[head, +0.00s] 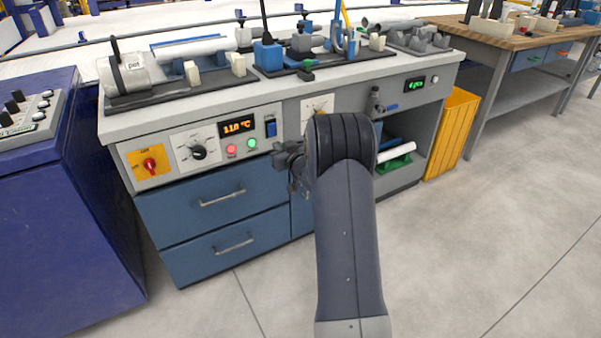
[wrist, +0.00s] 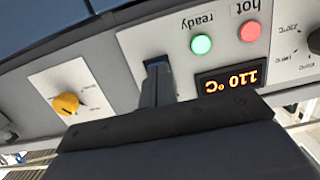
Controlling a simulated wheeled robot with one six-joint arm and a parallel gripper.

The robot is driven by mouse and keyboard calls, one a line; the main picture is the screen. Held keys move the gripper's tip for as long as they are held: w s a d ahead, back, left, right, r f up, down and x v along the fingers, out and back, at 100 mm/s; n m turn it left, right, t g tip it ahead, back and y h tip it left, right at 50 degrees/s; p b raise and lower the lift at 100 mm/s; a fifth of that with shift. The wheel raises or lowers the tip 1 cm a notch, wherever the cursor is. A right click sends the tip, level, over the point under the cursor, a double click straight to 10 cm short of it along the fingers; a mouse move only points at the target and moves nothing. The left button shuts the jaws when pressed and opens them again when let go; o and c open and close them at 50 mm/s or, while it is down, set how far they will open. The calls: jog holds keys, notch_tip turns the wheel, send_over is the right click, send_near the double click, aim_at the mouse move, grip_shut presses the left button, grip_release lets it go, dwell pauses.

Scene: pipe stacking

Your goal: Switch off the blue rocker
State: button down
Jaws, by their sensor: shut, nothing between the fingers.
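The blue rocker (head: 270,127) sits on the grey control panel, right of the orange display reading 110 °C (head: 238,126). In the head view my gripper (head: 283,156) appears just below and right of the rocker. In the wrist view, which is upside down, my shut, empty gripper (wrist: 157,84) points at the rocker (wrist: 158,63). The fingers cover most of the rocker there, with only a bit of blue showing at their tips. I cannot tell whether they touch it, nor which way it is tipped.
A red lamp (head: 231,149) and a green lamp (head: 251,144) lie under the display. A black dial (head: 199,152) and a red knob on yellow (head: 149,164) are further left. A yellow knob (wrist: 67,103) is on the other side of the rocker. Blue drawers (head: 222,200) are below.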

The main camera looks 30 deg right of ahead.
jog(key=s+f+p, duration=0.1)
jog(key=s+f, duration=0.1)
jog(key=s, duration=0.8)
jog(key=shift+s+d+p, duration=0.15)
jog(key=shift+d+p, duration=0.05)
jog(key=shift+p, duration=0.15)
